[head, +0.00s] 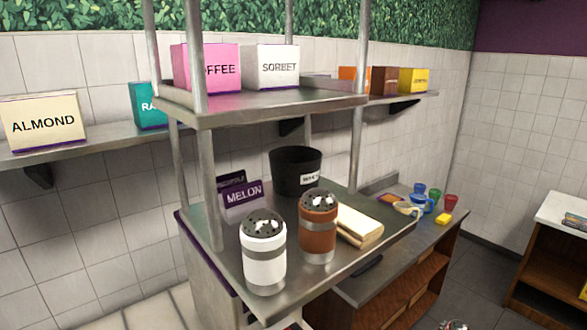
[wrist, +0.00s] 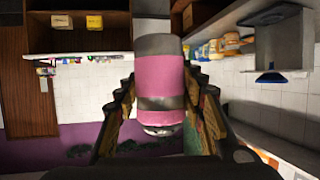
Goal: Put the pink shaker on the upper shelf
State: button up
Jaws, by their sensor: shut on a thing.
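The pink shaker (wrist: 160,76), with grey bands, is held between the two fingers of my gripper (wrist: 160,92) in the wrist view. The fingers press on it from both sides. In the head view, only a small speckled grey top (head: 453,325) shows at the bottom edge; it may be the shaker's lid, and the gripper is not visible there. The upper shelf (head: 275,104) is the metal top tier of the stand in the head view. It bears a pink COFFEE box (head: 212,69) and a white SORBET box (head: 271,68).
The lower shelf (head: 325,278) holds a white shaker (head: 263,252), a brown shaker (head: 318,226), a black tub (head: 296,171), a MELON sign (head: 241,194) and folded cloths (head: 358,226). Metal posts (head: 358,115) support the upper shelf. Its front strip and right end look bare.

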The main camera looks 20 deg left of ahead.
notch_tip(320, 180, up, 17)
jog(key=d+p, duration=0.1)
jog(key=p, duration=1.2)
jog(key=shift+p, duration=0.3)
jog(key=shift+s+d, duration=0.1)
jog(key=shift+s, duration=0.15)
